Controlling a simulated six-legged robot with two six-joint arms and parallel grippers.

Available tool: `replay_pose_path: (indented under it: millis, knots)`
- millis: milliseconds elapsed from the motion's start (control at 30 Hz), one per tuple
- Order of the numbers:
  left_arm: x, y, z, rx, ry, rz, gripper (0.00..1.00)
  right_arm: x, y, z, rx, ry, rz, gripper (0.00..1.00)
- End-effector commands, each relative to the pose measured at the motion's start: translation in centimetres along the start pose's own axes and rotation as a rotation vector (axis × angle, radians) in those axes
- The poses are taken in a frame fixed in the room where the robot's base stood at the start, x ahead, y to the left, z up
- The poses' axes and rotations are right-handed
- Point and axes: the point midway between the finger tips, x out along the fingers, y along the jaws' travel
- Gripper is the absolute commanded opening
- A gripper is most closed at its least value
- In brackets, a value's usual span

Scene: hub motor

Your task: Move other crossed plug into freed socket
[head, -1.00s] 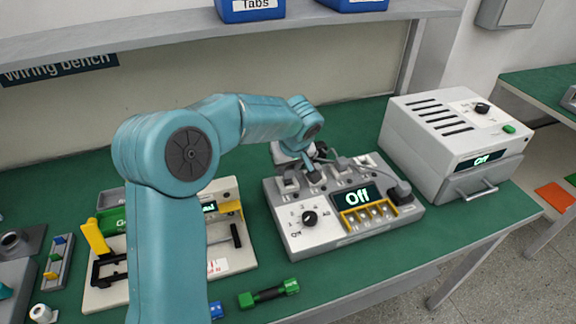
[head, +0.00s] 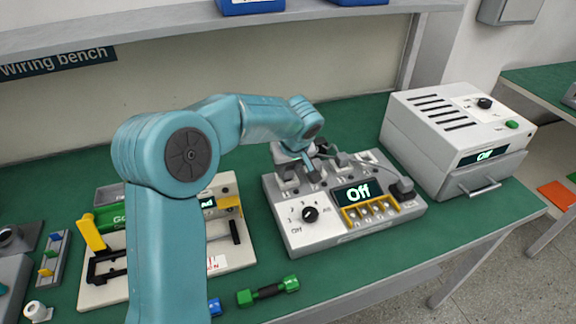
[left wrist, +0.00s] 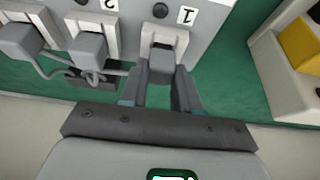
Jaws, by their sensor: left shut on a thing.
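The grey control box (head: 345,222) stands on the green bench with its display reading Off. My left gripper (head: 310,166) is over the row of sockets along its back edge. In the left wrist view my left gripper (left wrist: 160,92) is shut on a grey plug (left wrist: 161,66), which is at the white socket (left wrist: 165,36) beside the label 1. I cannot tell how deep it sits. Another grey plug (left wrist: 88,48) with a cable is at the socket by label 2, and a further plug (left wrist: 20,42) is at the left. My right gripper is not in view.
A grey unit with a drawer (head: 455,140) stands close to the right of the box. A pale board with a yellow handle (head: 92,233) lies to the left. A green-ended tool (head: 268,291) lies in front. Bench behind the box is clear.

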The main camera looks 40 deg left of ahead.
Motion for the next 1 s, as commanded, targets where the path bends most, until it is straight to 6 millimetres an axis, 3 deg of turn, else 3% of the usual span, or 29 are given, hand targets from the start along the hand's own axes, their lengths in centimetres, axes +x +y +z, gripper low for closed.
replay_pose_path:
  millis: [433, 467, 533, 567, 867, 1000]
  knots:
    - [0.3, 0.0, 0.1, 0.0, 0.0, 0.0, 0.01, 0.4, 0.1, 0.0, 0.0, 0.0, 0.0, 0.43]
    - [0.3, 0.0, 0.1, 0.0, 0.0, 0.0, 0.34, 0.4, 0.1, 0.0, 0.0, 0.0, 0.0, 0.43]
    - [0.3, 0.0, 0.1, 0.0, 0.0, 0.0, 0.57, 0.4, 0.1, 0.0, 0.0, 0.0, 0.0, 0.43]
    - [0.3, 0.0, 0.1, 0.0, 0.0, 0.0, 0.61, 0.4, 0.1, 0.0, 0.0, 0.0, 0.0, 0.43]
    - [0.2, 0.0, 0.1, 0.0, 0.0, 0.0, 0.61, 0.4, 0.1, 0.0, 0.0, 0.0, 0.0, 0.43]
    - [-1.5, 0.1, 0.0, -0.001, 0.004, 0.003, 0.61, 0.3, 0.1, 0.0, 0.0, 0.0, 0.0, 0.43]
